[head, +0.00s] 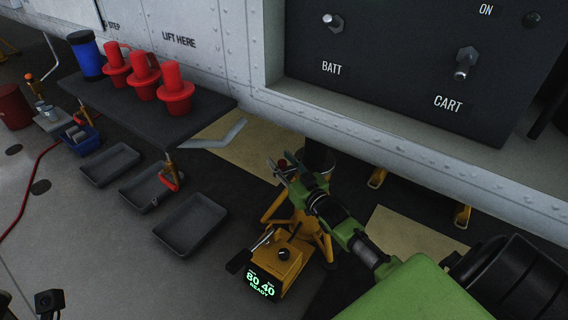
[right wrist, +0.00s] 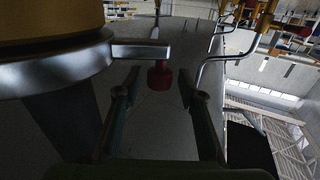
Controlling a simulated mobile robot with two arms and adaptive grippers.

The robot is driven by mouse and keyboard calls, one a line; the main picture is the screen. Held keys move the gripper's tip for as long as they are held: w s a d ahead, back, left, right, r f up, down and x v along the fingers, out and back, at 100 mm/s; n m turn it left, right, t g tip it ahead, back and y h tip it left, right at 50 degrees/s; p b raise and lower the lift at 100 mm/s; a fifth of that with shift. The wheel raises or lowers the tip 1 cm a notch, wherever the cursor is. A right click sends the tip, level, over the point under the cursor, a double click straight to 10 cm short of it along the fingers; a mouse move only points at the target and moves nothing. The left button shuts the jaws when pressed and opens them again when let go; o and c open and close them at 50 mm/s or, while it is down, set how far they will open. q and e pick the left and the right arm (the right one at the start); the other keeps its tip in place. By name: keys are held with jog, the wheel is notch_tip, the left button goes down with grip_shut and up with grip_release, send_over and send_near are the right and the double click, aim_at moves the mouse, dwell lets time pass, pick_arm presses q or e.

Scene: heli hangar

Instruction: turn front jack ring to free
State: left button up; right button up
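The front jack (head: 318,240) is a yellow tripod under the white fuselage, with a dark column at its top. In the right wrist view, a metal ring (right wrist: 60,68) sits around a yellow cylinder, and a flat bar runs out from it towards a red knob (right wrist: 160,76). Contact cannot be told. Dark parts at the lower left may be my left gripper.
A yellow box (head: 288,258) by the jack shows "80 40 READY". A dark bench (head: 125,105) with red plugs and a blue canister stands left, with grey trays (head: 190,225) on the floor. A switch panel (head: 400,70) is above right. Open floor lies lower left.

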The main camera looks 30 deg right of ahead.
jog(key=s, duration=1.2)
jog(key=shift+a+r, duration=0.1)
